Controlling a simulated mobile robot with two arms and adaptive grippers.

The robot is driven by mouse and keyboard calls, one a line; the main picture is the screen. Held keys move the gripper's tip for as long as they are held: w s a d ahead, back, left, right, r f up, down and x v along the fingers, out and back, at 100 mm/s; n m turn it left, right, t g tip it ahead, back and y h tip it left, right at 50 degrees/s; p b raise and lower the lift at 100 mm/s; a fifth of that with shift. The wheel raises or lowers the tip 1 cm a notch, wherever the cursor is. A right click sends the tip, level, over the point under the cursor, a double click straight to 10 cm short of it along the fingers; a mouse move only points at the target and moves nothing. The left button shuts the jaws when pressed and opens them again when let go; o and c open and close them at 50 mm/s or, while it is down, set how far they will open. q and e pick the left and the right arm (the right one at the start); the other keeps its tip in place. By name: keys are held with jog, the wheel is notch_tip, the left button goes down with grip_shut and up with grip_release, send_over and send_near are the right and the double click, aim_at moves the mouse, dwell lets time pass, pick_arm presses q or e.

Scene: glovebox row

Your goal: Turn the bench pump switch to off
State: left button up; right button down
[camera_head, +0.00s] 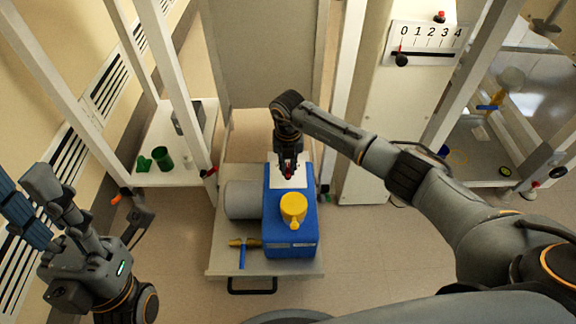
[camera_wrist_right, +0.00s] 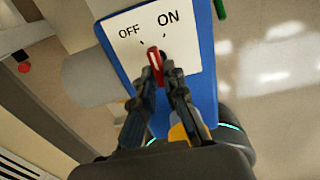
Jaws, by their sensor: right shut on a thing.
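The blue bench pump (camera_head: 290,230) stands on a low trolley, with a grey motor cylinder (camera_head: 241,200) on its left side and a yellow cap on top. A white plate (camera_wrist_right: 185,55) on the pump reads OFF on the left and ON on the right in the right wrist view. The red switch (camera_wrist_right: 154,58) points up between the two marks, nearer OFF. My right gripper (camera_wrist_right: 160,75) is shut on the red switch. The gripper also shows over the plate in the head view (camera_head: 288,172). My left gripper (camera_head: 52,185) hangs at the lower left, away from the pump; its fingers look apart.
The trolley (camera_head: 222,262) has a front handle and a brass valve with a blue lever (camera_head: 242,256). A shelf (camera_head: 170,178) with green cups is on the left. A 0–4 scale panel (camera_head: 428,40) is at the upper right. Floor is clear before the trolley.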

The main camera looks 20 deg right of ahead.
jog(key=n, duration=0.3)
jog(key=shift+d, duration=0.1)
jog(key=shift+n, duration=1.5)
jog(key=c, duration=1.4)
grip_release()
